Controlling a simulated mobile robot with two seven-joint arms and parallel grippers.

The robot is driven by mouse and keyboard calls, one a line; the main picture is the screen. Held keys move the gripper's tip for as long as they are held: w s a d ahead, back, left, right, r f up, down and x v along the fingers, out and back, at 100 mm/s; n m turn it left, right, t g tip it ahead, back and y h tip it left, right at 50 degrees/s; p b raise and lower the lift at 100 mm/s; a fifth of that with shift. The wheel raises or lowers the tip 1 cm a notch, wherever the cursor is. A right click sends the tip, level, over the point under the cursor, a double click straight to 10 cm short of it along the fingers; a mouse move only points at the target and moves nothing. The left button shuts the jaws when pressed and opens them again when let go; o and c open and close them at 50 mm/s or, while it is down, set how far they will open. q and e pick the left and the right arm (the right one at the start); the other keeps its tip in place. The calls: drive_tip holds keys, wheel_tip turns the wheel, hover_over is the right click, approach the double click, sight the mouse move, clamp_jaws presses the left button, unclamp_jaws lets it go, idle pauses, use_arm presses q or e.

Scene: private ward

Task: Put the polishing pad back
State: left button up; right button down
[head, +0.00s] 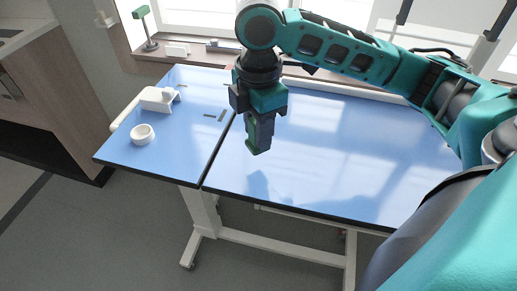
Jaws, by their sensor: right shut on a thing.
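My right gripper (260,138) hangs fingers-down above the blue table, near the seam between its two panels. My left gripper is not in view.
The blue table (330,165) is mostly bare. On its left panel stand a white ring (142,134) and a white block-shaped holder (157,99). A green-topped stand (147,30) is on the windowsill behind. A wooden cabinet (60,85) stands at left.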

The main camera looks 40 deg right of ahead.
wheel_tip(320, 180, down, 5)
drive_tip(key=shift+b, duration=0.55)
drive_tip(key=c, duration=0.8)
unclamp_jaws()
wheel_tip(320, 180, up, 12)
drive_tip(key=p, duration=0.3)
drive_tip(key=shift+r, duration=0.1)
